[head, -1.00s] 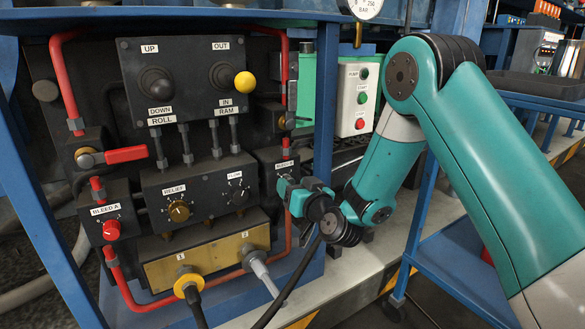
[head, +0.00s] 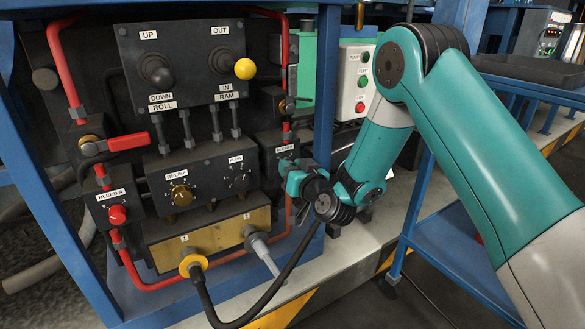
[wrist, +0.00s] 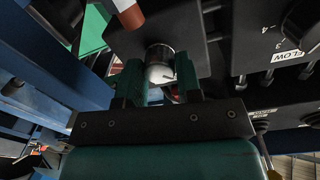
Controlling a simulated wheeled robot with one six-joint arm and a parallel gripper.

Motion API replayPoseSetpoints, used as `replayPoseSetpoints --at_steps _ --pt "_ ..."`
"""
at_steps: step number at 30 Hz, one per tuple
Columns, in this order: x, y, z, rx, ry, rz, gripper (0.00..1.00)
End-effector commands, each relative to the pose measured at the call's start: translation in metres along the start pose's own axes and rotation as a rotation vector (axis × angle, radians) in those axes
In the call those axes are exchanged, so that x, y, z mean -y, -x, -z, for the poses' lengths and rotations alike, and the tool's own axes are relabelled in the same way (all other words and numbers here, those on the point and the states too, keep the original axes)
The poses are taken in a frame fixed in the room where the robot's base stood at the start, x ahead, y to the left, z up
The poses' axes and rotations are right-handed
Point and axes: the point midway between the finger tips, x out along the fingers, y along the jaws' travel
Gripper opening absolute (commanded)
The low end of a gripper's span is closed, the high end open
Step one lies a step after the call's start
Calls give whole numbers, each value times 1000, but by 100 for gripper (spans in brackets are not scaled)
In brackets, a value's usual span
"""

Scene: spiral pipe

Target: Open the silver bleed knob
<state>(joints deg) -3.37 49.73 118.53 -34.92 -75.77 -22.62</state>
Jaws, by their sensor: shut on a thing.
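The silver bleed knob (wrist: 160,70) shows in the wrist view as a short metal cylinder with a pale face, on a dark block. My gripper (wrist: 157,84) has one teal finger on each side of it and is shut on it. The fingers hide the knob's sides. In the head view my gripper (head: 286,172) is at the front of the dark block (head: 270,148) on the panel's right, below its small label. There the gripper hides the knob, and I cannot tell how far it is turned.
A red pipe (head: 285,75) runs into the block from above. A black hose (head: 283,272) passes below my wrist. A blue post (head: 325,90) stands close right.

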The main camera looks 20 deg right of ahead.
Motion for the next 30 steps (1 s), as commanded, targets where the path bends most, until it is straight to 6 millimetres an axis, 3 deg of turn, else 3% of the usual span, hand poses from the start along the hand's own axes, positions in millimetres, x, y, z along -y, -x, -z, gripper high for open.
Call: replayPoseSetpoints --at_steps 11,30 --pt "-1 0 1 7 -150 -3 9" --pt "-3 0 1 31 -740 -9 9"
